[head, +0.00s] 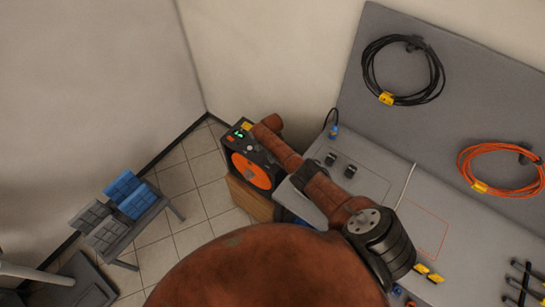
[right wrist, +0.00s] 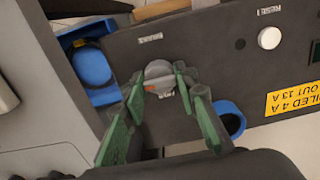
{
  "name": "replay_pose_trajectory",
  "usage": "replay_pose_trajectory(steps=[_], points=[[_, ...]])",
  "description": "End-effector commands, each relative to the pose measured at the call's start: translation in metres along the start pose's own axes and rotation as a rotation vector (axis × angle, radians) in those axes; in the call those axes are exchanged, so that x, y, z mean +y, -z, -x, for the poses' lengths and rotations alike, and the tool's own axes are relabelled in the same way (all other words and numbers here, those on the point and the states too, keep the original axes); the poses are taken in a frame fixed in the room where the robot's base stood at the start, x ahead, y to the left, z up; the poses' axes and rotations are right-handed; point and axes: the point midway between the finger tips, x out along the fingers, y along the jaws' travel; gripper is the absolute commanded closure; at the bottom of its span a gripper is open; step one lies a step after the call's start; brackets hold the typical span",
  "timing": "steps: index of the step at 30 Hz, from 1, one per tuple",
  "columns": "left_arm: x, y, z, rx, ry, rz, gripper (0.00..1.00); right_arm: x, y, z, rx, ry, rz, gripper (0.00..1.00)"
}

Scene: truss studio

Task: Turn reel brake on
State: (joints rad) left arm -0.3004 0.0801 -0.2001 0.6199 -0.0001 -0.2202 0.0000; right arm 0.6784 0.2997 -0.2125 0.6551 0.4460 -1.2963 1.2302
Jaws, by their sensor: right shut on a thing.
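The cable reel (head: 251,168) stands at the room's corner in the head view, black with an orange disc and a green-lit display. In the right wrist view, the grey round brake knob (right wrist: 158,70) sits on the reel's dark panel below an upside-down brake label. It has a small orange-red mark at its lower left. My right gripper (right wrist: 166,82) is shut on the knob, with its green fingers on either side. Lettering below the knob is partly hidden. My left gripper is not in view.
A white reset button (right wrist: 269,38) and a yellow rating label (right wrist: 291,92) are on the same panel. Blue socket parts (right wrist: 92,66) lie beside the knob. The grey bench (head: 385,190) stands right of the reel. Black cable (head: 436,72) and orange cable (head: 465,160) hang behind it.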

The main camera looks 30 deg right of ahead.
Motion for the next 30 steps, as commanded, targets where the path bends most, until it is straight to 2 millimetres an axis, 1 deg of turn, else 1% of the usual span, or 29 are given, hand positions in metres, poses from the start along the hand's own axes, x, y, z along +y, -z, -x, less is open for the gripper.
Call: replay_pose_trajectory(steps=[15,16,23,30], points=[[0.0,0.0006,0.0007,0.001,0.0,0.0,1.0,0.0,-0.0007,-0.0004,-0.001,0.0,-0.017,0.97],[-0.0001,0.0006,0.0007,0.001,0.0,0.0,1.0,-0.0001,-0.0006,-0.0004,-0.001,0.0,-0.017,0.71],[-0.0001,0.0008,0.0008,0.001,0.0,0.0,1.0,-0.0001,-0.0002,-0.0001,0.0,0.0,-0.016,0.55],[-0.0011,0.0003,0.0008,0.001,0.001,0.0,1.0,-0.0002,0.0001,0.0002,0.0,0.0,-0.016,0.55]])
